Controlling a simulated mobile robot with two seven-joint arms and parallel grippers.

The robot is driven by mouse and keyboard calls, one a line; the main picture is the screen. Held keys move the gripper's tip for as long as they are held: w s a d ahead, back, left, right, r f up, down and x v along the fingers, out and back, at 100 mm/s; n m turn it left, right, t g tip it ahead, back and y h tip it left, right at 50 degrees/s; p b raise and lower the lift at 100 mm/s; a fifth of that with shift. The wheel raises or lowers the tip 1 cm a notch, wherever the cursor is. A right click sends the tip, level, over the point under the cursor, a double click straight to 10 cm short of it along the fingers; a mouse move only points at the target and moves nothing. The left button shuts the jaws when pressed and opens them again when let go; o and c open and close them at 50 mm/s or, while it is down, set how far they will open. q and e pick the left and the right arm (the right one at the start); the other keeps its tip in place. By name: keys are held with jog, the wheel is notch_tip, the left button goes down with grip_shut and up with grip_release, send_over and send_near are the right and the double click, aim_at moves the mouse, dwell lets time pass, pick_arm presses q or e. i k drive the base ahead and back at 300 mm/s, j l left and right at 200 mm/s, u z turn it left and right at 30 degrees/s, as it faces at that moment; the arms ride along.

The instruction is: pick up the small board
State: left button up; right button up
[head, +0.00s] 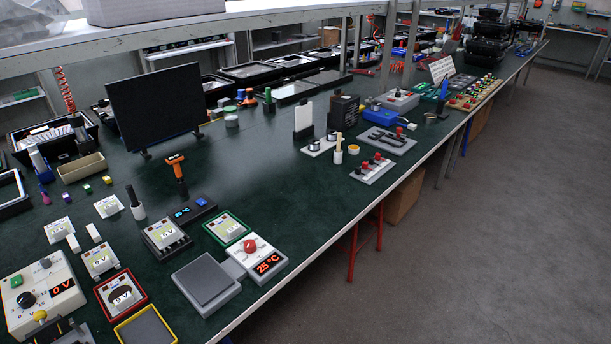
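Neither of my grippers shows in the head view. I cannot tell for certain which thing is the small board. One candidate is a small green-edged square piece (228,227) with a pale block on it, lying flat on the dark green bench top (330,205) near the front edge. Two small white square pieces, one at the left (59,230) and one a little to its right (108,206), also lie flat on the bench. Nothing of mine touches any of these.
A grey square plate (206,283) and a red-knobbed unit reading 25 °C (257,257) sit by the front edge. A meter box (40,294), a red-framed tray (121,297) and a yellow-framed tray (146,328) crowd the lower left. A black screen (155,103) stands behind.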

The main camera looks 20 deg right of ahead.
aim_at(225, 225)
jog(key=l+u, duration=0.15)
jog(key=u, duration=0.3)
jog(key=i+l+u, duration=0.1)
jog(key=u, duration=0.4)
jog(key=l+u, duration=0.25)
jog(key=u, duration=0.2)
jog(key=l+u, duration=0.3)
jog(key=l, duration=0.15)
jog(key=k+l+u, duration=0.25)
jog(key=l, duration=0.15)
jog(key=k+l, duration=0.1)
jog(key=l, duration=0.25)
jog(key=k+l+u, duration=0.1)
jog(key=l, duration=0.25)
jog(key=k+l, duration=0.1)
jog(key=l, duration=0.25)
jog(key=k+l+u, duration=0.1)
jog(key=l, duration=0.25)
